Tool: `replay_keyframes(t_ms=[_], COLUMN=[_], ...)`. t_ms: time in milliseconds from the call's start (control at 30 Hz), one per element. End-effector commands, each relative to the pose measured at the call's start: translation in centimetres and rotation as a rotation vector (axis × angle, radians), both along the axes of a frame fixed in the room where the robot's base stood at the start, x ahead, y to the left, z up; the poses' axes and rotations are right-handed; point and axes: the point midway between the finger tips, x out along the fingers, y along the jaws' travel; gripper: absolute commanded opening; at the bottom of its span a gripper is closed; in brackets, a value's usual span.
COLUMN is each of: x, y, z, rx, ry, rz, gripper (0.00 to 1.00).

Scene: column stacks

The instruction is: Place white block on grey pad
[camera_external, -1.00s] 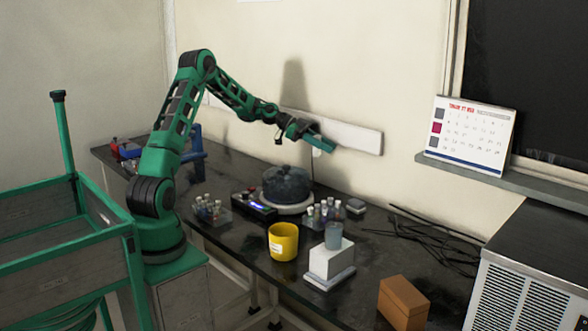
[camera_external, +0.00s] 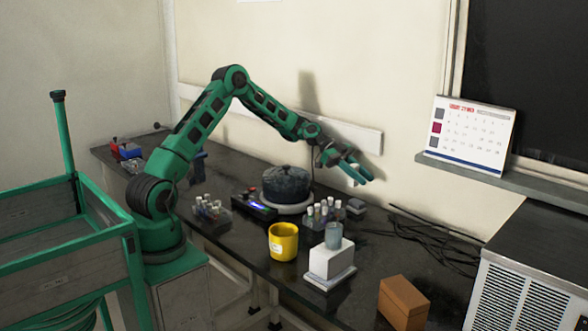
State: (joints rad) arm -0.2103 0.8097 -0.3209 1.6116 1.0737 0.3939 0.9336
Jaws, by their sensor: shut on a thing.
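My gripper (camera_external: 358,174) is raised in front of the wall, above the back of the dark bench. It is shut on a small whitish thing (camera_external: 359,180), partly hidden by the green fingers; its shape is hard to make out. A larger white block (camera_external: 325,263) stands upright on a pale grey pad (camera_external: 327,284) at the bench's front, well below my gripper.
A yellow cup (camera_external: 283,242) stands left of the white block, an orange-brown box (camera_external: 403,303) to its right. Tube racks (camera_external: 323,213) (camera_external: 211,209) flank a dark pot (camera_external: 286,184) on a white round base. Black cables (camera_external: 430,236) lie at the right.

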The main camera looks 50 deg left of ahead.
Motion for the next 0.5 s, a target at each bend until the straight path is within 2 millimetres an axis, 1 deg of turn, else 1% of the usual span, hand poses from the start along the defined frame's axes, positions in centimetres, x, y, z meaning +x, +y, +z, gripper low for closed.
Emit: replay_keyframes(t_ms=[33,100,200,367,500], x=[0.1,0.2,0.3,0.3,0.3], y=[-0.8,-1.5,-2.0,-2.1,-2.1], z=[-0.5,-0.9,-1.2,-2.2,-4.1], rx=[0.000,0.000,0.000,0.000,0.000], ry=[0.002,0.000,-0.001,0.002,0.003], rz=[-0.001,-0.001,0.000,0.001,0.001], gripper=[0.03,0.03,0.03,0.03,0.03])
